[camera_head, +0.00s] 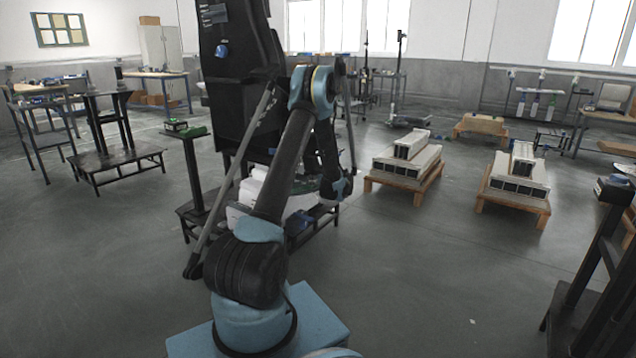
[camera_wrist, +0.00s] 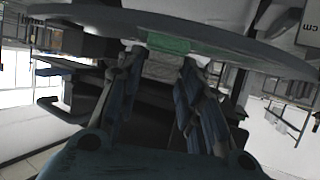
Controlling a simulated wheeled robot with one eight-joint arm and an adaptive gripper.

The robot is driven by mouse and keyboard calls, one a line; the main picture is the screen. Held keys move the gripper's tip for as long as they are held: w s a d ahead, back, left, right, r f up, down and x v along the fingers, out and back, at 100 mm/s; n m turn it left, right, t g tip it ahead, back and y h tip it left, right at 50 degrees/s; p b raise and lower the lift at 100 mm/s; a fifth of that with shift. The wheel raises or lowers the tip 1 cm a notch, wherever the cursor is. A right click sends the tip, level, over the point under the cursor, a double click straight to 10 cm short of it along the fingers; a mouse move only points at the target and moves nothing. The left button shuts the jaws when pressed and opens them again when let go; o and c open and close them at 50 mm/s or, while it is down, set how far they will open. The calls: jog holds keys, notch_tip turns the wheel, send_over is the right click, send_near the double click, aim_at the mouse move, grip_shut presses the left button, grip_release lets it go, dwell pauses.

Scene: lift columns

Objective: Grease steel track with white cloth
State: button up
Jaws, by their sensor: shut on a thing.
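My gripper (camera_wrist: 160,72) is seen upside down in the wrist view, with its two dark blue fingers a little apart. A pale grey-white patch, which looks like the white cloth (camera_wrist: 158,66), sits between the fingertips, and the gripper is shut on it. In the head view my gripper (camera_head: 340,187) is small and partly behind my arm, beside the tall black column (camera_head: 232,85). The cloth cannot be made out there. I cannot pick out the steel track for certain in either view. A green patch (camera_wrist: 168,43) shows just beyond the fingertips in the wrist view.
White items on a low dark stand (camera_head: 322,222) are partly hidden by my arm. A post with a green top (camera_head: 186,130) stands left. Wooden pallets (camera_head: 400,186) (camera_head: 512,203) with stacked pale profiles stand right. A dark frame (camera_head: 590,290) is front right. Open floor (camera_head: 430,290) lies between.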

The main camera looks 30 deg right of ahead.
jog(key=w+a, duration=0.1)
jog(key=a, duration=1.4)
jog(key=shift+w, duration=0.2)
dwell(1.9)
jog(key=shift+d+r, duration=0.1)
jog(key=shift+r, duration=0.05)
jog(key=shift+r, duration=1.4)
